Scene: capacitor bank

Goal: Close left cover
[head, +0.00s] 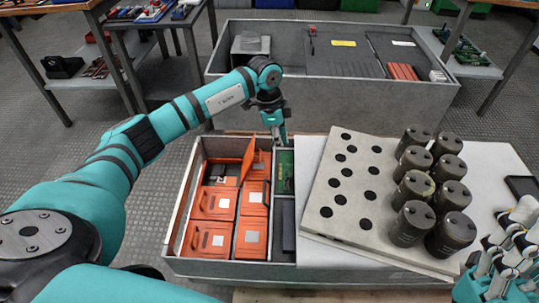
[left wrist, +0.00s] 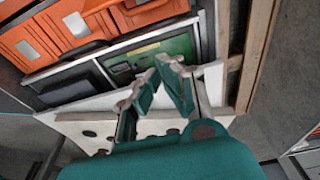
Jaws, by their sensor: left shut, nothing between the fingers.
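Several orange covers lie in the grey-walled box (head: 178,222) in the head view. One orange cover (head: 249,158) stands tilted up at the box's far side; the others, such as the front left cover (head: 208,238), look flat. My left gripper (head: 283,138) is shut and empty, just right of the raised cover and above the far end of a green board (head: 286,172). In the left wrist view its fingertips (left wrist: 170,68) point toward the green board (left wrist: 150,58), with orange parts (left wrist: 75,30) beyond. My right gripper (head: 512,245) is partly cut off at the right edge; its jaw state is unclear.
A pale plate with black holes (head: 335,200) lies right of the box, with several dark capacitors (head: 412,222) at its right side. A large grey bin (head: 330,85) stands behind. Side tables (head: 150,50) flank it. Grey floor shows at left.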

